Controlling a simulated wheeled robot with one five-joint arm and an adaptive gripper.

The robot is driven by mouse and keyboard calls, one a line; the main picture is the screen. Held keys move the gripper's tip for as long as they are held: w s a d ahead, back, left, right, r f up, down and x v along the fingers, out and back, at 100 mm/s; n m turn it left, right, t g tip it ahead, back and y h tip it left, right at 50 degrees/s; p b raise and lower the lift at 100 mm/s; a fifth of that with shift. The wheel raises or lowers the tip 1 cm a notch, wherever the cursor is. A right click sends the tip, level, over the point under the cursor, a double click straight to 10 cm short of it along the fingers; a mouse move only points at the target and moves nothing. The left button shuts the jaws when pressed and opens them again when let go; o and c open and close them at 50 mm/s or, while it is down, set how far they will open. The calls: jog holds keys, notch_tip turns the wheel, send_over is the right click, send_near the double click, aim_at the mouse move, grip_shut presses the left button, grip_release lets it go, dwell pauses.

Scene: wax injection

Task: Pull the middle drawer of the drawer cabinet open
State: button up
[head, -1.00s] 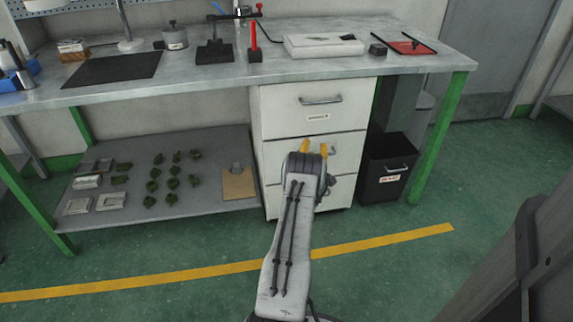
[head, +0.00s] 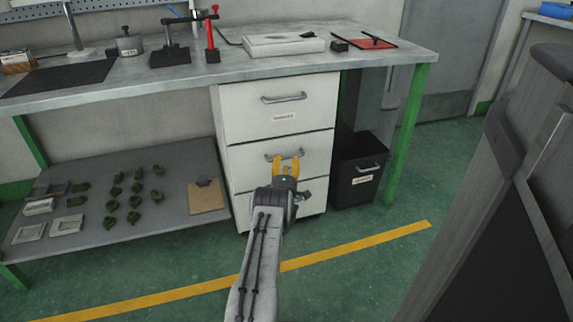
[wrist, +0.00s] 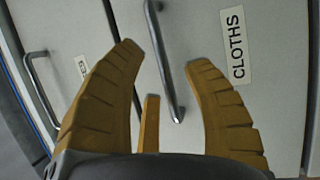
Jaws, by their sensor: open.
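The drawer cabinet (head: 232,160) is white with three stacked drawers, all looking flush. The middle drawer (head: 250,165) has a grey bar handle (head: 270,157), partly hidden by my fingers. My gripper (head: 287,160) is open in front of that handle, with its yellow fingers pointing at the drawer front. In the wrist view the handle (wrist: 157,45) runs between the two spread fingertips (wrist: 165,57). A label reading CLOTHS (wrist: 235,45) is on the same drawer front. Whether the fingers touch the handle cannot be told. My gripper hides part of the bottom drawer.
The top drawer (head: 250,105) and its handle (head: 284,98) are above. A black bin (head: 350,190) stands close to the right of the cabinet, beside a green table leg (head: 405,140). A low shelf (head: 160,215) with several green pieces is at left. The floor in front is clear.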

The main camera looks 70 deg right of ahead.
aim_at(287, 158)
jog(key=shift+b+x, duration=0.8)
jog(key=shift+x, duration=0.8)
grip_shut()
